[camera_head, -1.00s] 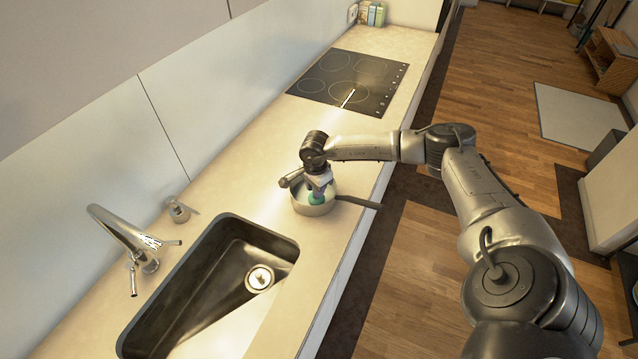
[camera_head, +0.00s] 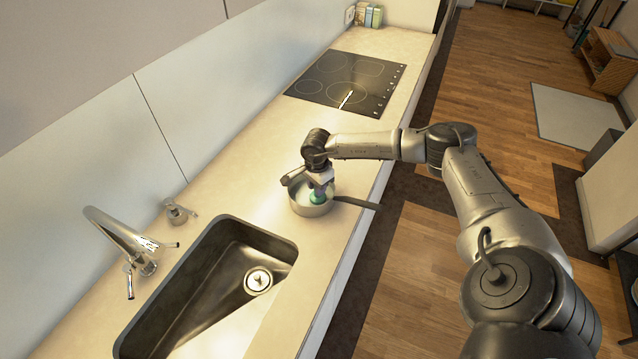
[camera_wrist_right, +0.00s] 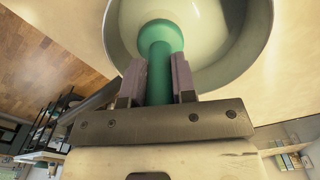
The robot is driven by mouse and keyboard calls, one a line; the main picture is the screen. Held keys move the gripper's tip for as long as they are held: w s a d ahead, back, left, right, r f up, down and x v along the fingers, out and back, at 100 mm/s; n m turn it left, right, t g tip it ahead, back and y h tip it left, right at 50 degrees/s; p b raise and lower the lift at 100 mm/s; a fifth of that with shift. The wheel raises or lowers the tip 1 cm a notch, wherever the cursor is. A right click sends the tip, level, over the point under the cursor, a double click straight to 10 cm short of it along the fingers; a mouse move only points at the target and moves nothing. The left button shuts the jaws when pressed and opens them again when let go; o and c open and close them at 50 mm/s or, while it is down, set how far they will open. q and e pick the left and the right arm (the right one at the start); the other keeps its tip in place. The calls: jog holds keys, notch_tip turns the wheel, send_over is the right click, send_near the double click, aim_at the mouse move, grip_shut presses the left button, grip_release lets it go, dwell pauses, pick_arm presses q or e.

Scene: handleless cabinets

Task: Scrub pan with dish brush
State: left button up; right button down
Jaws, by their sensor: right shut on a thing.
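A small metal pan (camera_head: 303,206) with a long dark handle (camera_head: 358,203) stands on the counter between the sink and the cooktop. Its handle points right, toward the counter's front edge. My right gripper (camera_head: 319,186) points down over the pan. It is shut on a green dish brush (camera_head: 318,197), whose head is inside the pan. In the right wrist view, the green brush (camera_wrist_right: 159,62) is between the two fingers, and its round end is over the pan's pale inside (camera_wrist_right: 205,25). Contact with the pan's bottom cannot be told. My left gripper does not show.
A sink (camera_head: 215,290) lies in front left of the pan, with a curved tap (camera_head: 125,235) behind it. A black cooktop (camera_head: 345,82) is farther along the counter. The counter beside the pan is clear.

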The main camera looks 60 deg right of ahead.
jog(key=shift+w+a+r, duration=0.1)
jog(key=shift+w+a, duration=0.1)
jog(key=shift+a, duration=0.6)
jog(key=shift+r+p, duration=0.2)
jog(key=shift+p, duration=0.15)
notch_tip(320, 180, up, 7)
jog(key=p, duration=0.4)
jog(key=shift+f, duration=0.2)
